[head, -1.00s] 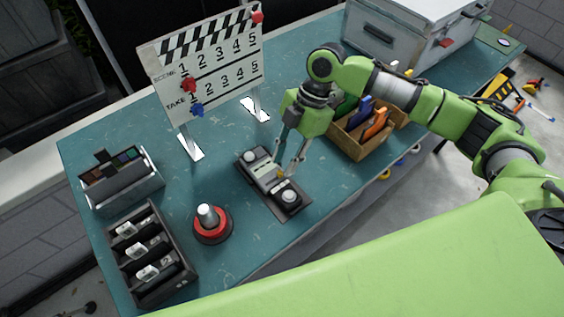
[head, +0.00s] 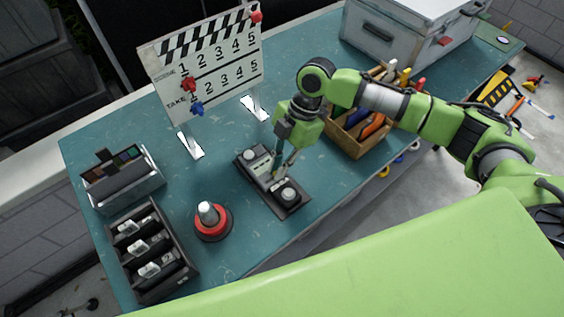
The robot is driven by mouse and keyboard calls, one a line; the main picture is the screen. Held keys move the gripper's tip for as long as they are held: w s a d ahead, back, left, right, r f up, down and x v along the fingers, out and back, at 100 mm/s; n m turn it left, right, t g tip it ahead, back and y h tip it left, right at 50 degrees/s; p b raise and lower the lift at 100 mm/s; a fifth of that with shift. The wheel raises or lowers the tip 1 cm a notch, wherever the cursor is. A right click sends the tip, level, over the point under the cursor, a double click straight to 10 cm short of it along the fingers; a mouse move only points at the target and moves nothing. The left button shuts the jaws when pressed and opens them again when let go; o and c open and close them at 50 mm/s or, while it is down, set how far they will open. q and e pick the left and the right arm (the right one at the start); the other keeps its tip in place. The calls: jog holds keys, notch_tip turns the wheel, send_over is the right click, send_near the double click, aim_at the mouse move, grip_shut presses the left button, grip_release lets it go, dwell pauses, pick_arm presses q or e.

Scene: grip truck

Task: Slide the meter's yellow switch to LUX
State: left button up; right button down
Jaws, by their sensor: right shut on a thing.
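The meter (head: 256,161) lies on a dark base on the teal table, with a round white part at each end. My right gripper (head: 272,176) reaches down onto the middle of it from above. Its fingers are close together, shut on the yellow switch, which they mostly cover. The markings on the meter, LUX included, are too small to read. My left gripper is not in view.
A red-and-black round stand with a grey top (head: 211,221) is left of the meter. A clapper-style number board (head: 215,75) stands behind it. A wooden tool crate (head: 352,143) is behind my right wrist. A dark slotted rack (head: 118,252) is at front left.

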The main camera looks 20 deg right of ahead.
aim_at(264, 184)
jog(key=a, duration=0.1)
jog(key=s+a+p, duration=0.1)
jog(key=shift+a+r, duration=0.1)
jog(key=shift+a, duration=0.4)
jog(key=c, duration=2.1)
grip_release()
jog(key=shift+c, duration=0.2)
jog(key=v, duration=1.2)
